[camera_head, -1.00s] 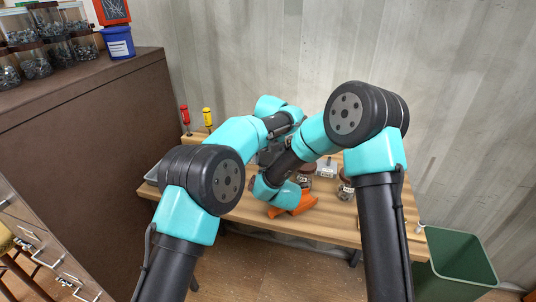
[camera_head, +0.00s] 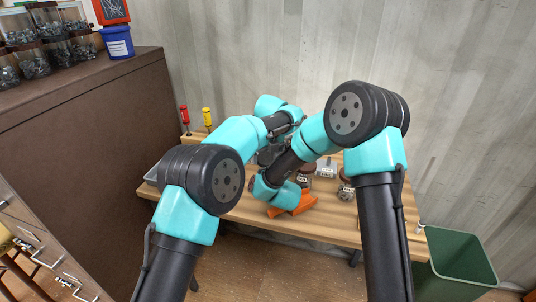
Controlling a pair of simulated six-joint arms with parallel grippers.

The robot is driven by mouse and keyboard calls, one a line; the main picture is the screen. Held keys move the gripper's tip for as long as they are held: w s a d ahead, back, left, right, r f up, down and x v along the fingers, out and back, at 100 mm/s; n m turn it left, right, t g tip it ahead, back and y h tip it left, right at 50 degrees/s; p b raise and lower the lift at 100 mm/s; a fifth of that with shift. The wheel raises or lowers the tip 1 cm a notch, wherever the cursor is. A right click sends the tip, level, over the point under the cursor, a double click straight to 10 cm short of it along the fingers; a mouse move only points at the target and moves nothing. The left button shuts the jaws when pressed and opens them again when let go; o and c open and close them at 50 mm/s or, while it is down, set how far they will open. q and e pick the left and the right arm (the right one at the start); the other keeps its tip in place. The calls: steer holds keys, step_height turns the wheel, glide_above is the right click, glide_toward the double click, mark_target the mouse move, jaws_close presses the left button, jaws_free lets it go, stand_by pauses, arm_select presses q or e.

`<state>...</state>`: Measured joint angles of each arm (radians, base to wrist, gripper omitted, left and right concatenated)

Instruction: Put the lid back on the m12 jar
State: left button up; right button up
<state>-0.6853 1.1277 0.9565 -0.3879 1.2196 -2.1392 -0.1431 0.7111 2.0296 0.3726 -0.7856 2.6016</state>
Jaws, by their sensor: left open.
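A small glass jar (camera_head: 346,191) with a dark top and a pale label stands at the right of the workbench. Another dark-topped jar (camera_head: 303,180) shows partly behind my right arm. The labels are too small to read, so I cannot tell which is the m12 jar, and I cannot make out a loose lid. My left gripper (camera_head: 268,156) is open over the middle of the bench, largely covered by my arms. My right gripper is hidden behind its own wrist.
A white labelled block (camera_head: 327,168) and an orange object (camera_head: 295,204) are on the wooden bench (camera_head: 325,228). Red (camera_head: 185,116) and yellow (camera_head: 207,117) screwdrivers stand at the back left. A green bin (camera_head: 455,262) is to the right. A brown cabinet (camera_head: 85,120) stands left.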

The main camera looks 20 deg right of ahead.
arm_select(q)
steer(key=shift+s+d+r, duration=0.1)
steer(key=shift+s+r, duration=0.1)
steer(key=shift+r, duration=1.1)
steer(key=shift+s+a+r, duration=0.1)
steer(key=shift+s+r, duration=0.05)
steer(key=shift+r, duration=1.2)
steer(key=shift+s+d+r, duration=0.1)
steer(key=shift+s+r, duration=0.1)
steer(key=shift+r, duration=1.1)
arm_select(e)
steer(key=shift+w+d+r, duration=0.15)
steer(key=shift+w+r, duration=0.25)
steer(key=shift+r, duration=0.4)
steer(key=o, duration=1.8)
steer(key=shift+c, duration=0.2)
steer(key=v, duration=1.7)
steer(key=shift+s+f, duration=0.15)
steer(key=shift+s, duration=0.2)
